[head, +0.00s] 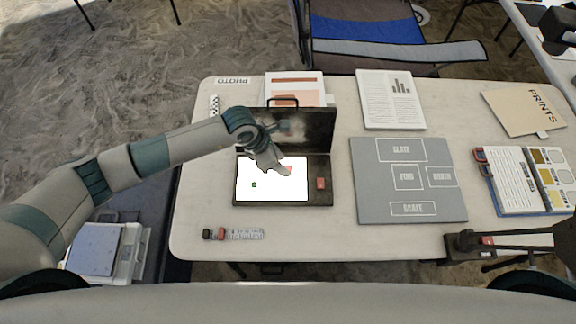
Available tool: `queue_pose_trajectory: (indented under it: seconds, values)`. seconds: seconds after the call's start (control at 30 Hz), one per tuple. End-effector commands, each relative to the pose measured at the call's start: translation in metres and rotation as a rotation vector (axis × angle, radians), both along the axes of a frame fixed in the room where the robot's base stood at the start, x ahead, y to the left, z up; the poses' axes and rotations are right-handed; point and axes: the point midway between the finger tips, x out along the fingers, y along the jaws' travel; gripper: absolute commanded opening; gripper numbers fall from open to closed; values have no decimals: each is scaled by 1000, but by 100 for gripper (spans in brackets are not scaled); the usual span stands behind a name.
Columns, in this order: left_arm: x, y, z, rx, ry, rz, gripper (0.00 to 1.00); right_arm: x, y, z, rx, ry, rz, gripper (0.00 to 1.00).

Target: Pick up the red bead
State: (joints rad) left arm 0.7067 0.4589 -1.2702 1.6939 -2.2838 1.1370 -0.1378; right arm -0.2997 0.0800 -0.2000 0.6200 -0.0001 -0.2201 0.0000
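A small red spot, apparently the red bead (290,168), shows on the lit white panel (270,198) of an open dark case (318,130). My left gripper (286,172) reaches in from the left, low over the panel. Its fingertips are right at the red spot and partly hide it. I cannot tell whether the fingers touch it or whether they are open or shut. A small green bead (254,185) lies on the panel, left of the gripper. My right gripper does not show.
A red block (320,184) sits on the case's right side. The raised lid stands behind the panel. A grey labelled mat (433,205) lies to the right. A clear strip (245,234) with small dark and red pieces lies in front. An open binder (520,180) is far right.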

Motion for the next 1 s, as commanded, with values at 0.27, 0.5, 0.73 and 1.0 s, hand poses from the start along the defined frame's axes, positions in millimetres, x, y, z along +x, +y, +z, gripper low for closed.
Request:
queue_pose_trajectory:
  seconds: [0.27, 0.5, 0.73, 1.0]
  values:
    - [3, -9, -22, -1, 2, 1, 37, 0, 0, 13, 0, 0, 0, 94]
    - [3, -9, -25, 0, 0, 1, 37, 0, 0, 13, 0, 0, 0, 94]
    - [3, -9, -25, 0, 0, 1, 37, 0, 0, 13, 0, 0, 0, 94]
    - [3, -9, -24, 0, 0, 1, 0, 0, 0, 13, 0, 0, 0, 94]
